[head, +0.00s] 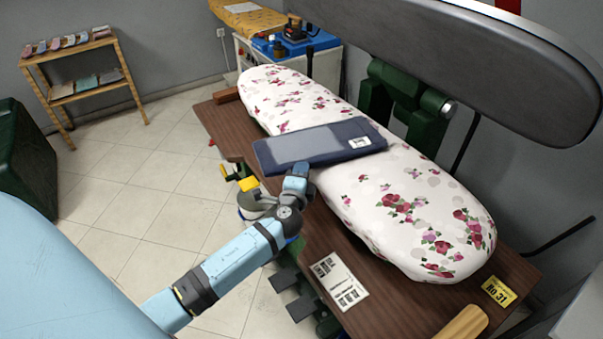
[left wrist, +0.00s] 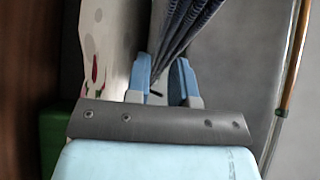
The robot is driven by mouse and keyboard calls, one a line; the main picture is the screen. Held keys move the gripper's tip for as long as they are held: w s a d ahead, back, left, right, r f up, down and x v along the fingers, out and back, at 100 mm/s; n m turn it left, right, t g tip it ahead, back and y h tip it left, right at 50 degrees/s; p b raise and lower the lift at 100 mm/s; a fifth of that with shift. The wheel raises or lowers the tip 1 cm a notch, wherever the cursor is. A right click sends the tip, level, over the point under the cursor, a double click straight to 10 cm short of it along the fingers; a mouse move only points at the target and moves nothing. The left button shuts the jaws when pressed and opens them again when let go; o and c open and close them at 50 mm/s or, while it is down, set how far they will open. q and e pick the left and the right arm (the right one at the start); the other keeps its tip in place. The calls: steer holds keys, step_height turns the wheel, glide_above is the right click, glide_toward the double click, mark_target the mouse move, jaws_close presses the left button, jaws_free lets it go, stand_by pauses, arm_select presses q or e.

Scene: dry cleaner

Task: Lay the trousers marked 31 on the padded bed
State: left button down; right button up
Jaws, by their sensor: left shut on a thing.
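The folded navy trousers (head: 320,143) lie across the middle of the padded bed (head: 410,190), which has a white cover with red flowers. Their left end reaches the bed's near-left edge. A white label (head: 360,142) is on their right end; I cannot read it. My left gripper (head: 297,172) is at the trousers' near edge, shut on their cloth. In the left wrist view, the dark gathered cloth (left wrist: 188,35) runs up from between the two blue fingers (left wrist: 162,80). My right gripper is in neither view.
A yellow card (head: 498,291) reading NO 31 and a white printed sheet (head: 338,281) lie on the brown board around the bed. A grey press head (head: 470,60) stands raised behind. A wooden shelf (head: 82,75) stands far left, with bare tiled floor between.

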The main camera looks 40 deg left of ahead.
arm_select(q)
steer(key=shift+r, duration=0.1)
steer(key=c, duration=1)
jaws_free()
